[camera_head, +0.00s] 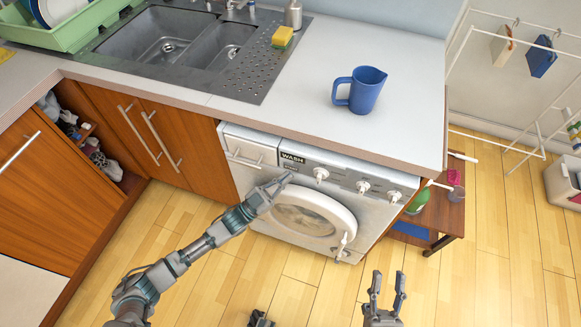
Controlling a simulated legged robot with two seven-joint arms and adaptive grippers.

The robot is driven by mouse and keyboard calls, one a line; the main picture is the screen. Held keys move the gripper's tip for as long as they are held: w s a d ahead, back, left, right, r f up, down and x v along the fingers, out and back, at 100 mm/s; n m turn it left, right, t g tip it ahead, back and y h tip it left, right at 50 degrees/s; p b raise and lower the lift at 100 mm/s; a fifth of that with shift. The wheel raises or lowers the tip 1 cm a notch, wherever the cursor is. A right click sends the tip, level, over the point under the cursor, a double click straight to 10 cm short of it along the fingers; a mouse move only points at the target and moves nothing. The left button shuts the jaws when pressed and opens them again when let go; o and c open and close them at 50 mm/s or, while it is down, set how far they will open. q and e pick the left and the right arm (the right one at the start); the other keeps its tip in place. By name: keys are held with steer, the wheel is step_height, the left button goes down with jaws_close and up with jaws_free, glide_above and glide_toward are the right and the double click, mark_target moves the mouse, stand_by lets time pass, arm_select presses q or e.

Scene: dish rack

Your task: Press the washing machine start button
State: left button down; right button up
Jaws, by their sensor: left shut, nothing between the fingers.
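The washing machine (325,205) stands under the worktop with its round door closed. Its upper front panel carries a dark "WASH" label (292,158) with a small dark area under it, and several white knobs (321,174) to the right. I cannot clearly make out a separate start button. My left gripper (287,178) is shut and empty, its tips just below the "WASH" label; I cannot tell whether they touch the panel. My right gripper (387,283) is open and empty, low in the view, in front of the machine's right side.
A blue jug (364,91) stands on the worktop (310,98) above the machine. A sink (170,40), a yellow sponge (283,36) and a green dish rack (85,25) are at the upper left.

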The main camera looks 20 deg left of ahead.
arm_select(q)
steer(key=shift+f, duration=0.1)
steer(key=s+p, duration=0.2)
steer(key=s, duration=0.3)
steer(key=shift+a+p, duration=0.1)
steer(key=shift+p, duration=0.25)
arm_select(e)
step_height(320, 180, up, 4)
steer(key=shift+s+f, duration=0.1)
steer(key=shift+s, duration=0.05)
